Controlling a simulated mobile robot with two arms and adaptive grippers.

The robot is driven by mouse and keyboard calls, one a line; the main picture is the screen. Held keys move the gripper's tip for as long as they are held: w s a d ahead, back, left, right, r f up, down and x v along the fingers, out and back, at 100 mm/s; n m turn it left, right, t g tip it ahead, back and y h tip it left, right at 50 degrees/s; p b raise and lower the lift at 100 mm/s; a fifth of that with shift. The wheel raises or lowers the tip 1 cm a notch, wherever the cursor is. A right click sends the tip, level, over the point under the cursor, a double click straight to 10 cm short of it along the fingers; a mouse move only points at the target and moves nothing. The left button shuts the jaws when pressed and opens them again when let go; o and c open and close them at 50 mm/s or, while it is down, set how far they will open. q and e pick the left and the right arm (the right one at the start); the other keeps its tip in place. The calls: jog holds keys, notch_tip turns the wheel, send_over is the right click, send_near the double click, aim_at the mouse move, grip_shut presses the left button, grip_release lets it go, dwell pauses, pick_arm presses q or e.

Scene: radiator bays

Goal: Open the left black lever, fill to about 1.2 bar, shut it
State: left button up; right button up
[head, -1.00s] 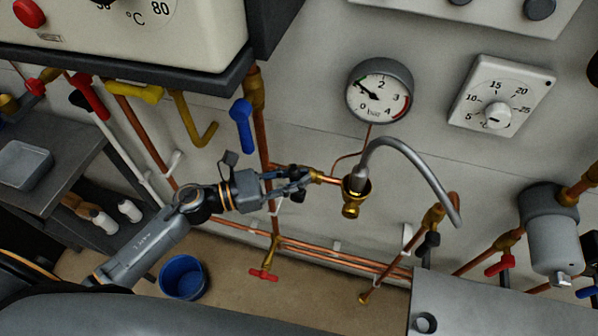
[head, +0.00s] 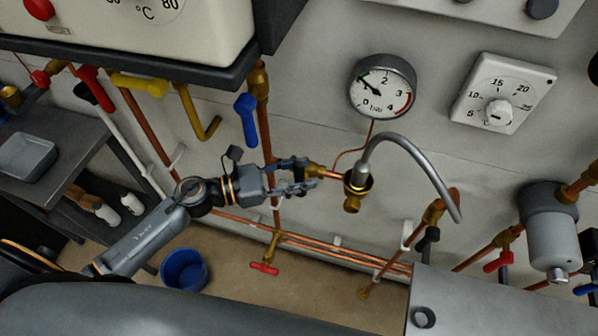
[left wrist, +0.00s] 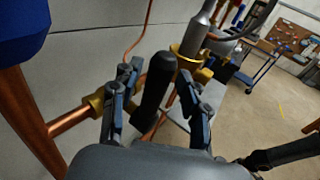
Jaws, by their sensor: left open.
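The left black lever (left wrist: 155,85) shows in the left wrist view as a dark handle standing up, slightly tilted, between my fingers. My left gripper (left wrist: 160,100) is open, one finger on each side of the lever. In the head view my left gripper (head: 302,177) is at the brass and copper filling pipe, left of the braided hose (head: 410,150); its fingers largely hide the lever there. The pressure gauge (head: 383,88) above has its needle pointing up-left, near 1 bar. My right gripper is not in view.
Another black lever (head: 431,238) hangs on the right-hand pipe. A blue lever (head: 246,118) and a yellow handle (head: 196,115) are above my left gripper. A red tap (head: 264,268) and a blue bucket (head: 184,269) are below. A grey cylinder (head: 552,235) is at the right.

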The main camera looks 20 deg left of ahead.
pick_arm(q)
jog(key=shift+s+a, duration=0.1)
jog(key=shift+a, duration=0.2)
jog(key=v, duration=1.1)
jog(key=shift+s+a, duration=0.2)
